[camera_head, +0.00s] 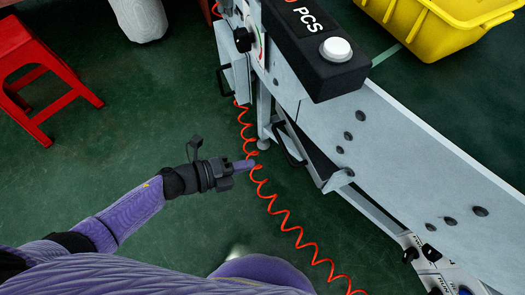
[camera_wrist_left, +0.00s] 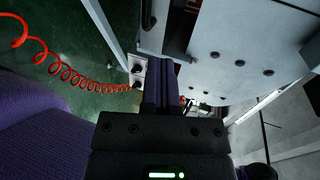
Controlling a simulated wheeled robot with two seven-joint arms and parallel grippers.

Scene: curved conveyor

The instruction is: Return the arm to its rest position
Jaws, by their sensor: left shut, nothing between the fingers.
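My left arm comes in from the lower left in the head view, in a purple sleeve. My left gripper (camera_head: 243,166) is shut and empty, over the green floor to the left of the conveyor frame. In the left wrist view the shut fingers (camera_wrist_left: 160,85) point up the picture toward the conveyor's underside. In the head view the fingertips overlap the line of a coiled red cable; I cannot tell whether they touch it. My right gripper is not in view.
The conveyor (camera_head: 400,150) runs down the right side, with a black PCS box (camera_head: 315,50) on it. A red coiled cable (camera_head: 290,225) hangs near my gripper. A red stool (camera_head: 30,70) stands at left, a yellow crate (camera_head: 425,30) at upper right.

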